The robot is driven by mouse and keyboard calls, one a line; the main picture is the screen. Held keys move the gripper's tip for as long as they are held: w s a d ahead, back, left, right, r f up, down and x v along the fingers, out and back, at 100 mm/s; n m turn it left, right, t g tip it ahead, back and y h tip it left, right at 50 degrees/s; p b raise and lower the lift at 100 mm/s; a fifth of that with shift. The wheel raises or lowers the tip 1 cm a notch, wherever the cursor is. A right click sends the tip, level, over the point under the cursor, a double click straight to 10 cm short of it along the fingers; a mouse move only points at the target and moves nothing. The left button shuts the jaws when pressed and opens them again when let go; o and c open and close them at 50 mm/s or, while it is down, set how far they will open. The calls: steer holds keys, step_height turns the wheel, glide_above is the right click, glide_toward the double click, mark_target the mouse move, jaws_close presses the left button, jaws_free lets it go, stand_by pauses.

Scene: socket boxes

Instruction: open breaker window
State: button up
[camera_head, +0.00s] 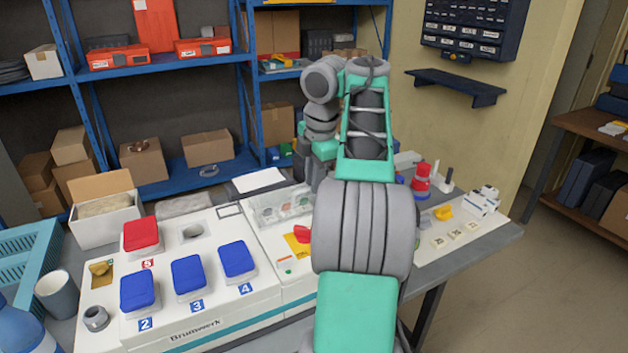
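The breaker window appears to be the clear cover (280,205) on the white panel (190,318), left of my arm. It looks closed, with several small round parts dimly visible under it. A red handle-like part (302,234) on a yellow patch is just in front of it. My arm crosses the middle of the view and hides the panel's right part. My gripper (306,168) points down behind the window, partly hidden by my arm. Its fingertips are not clear, and I cannot tell whether it touches anything.
Blue socket lids numbered 2 (138,290), 3 (188,274) and 4 (237,259) and a red lid 5 (141,234) are on the left, all down. A grey mug (57,295) and a blue crate (28,260) stand further left. Small parts occupy the table's right side.

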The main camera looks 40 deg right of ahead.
jaws_close()
stand_by(1.0)
